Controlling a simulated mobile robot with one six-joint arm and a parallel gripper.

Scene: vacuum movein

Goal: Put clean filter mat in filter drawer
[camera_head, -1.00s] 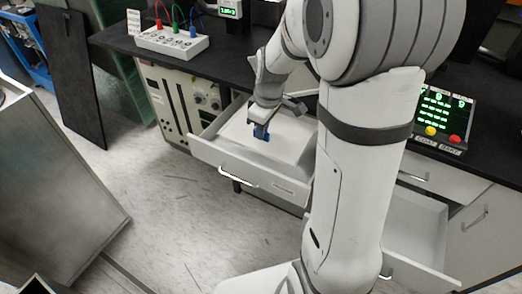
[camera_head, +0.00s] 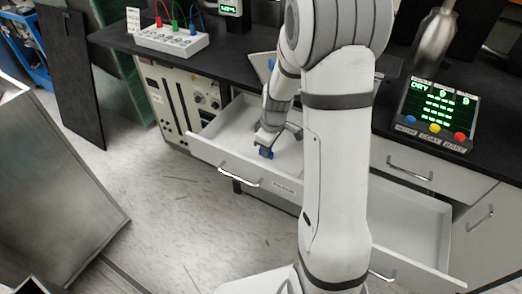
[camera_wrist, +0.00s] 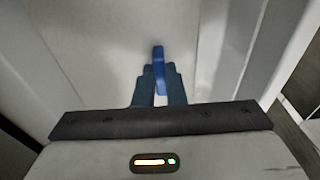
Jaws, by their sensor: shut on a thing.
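My gripper (camera_head: 267,152) points down inside this drawer. In the wrist view its blue fingers (camera_wrist: 159,95) are closed around a small upright blue tab (camera_wrist: 158,62). Pale surfaces and drawer walls lie around the tab. I cannot tell a white filter mat apart from the pale drawer floor, nor whether the tab belongs to one. My arm hides the drawer's right part.
A second white drawer (camera_head: 415,225) stands open at the lower right and looks empty. A control panel (camera_head: 436,112) with lit display and coloured buttons sits on the dark bench. A box with coloured leads (camera_head: 172,39) stands at the back left. A metal cabinet (camera_head: 55,190) is at the left.

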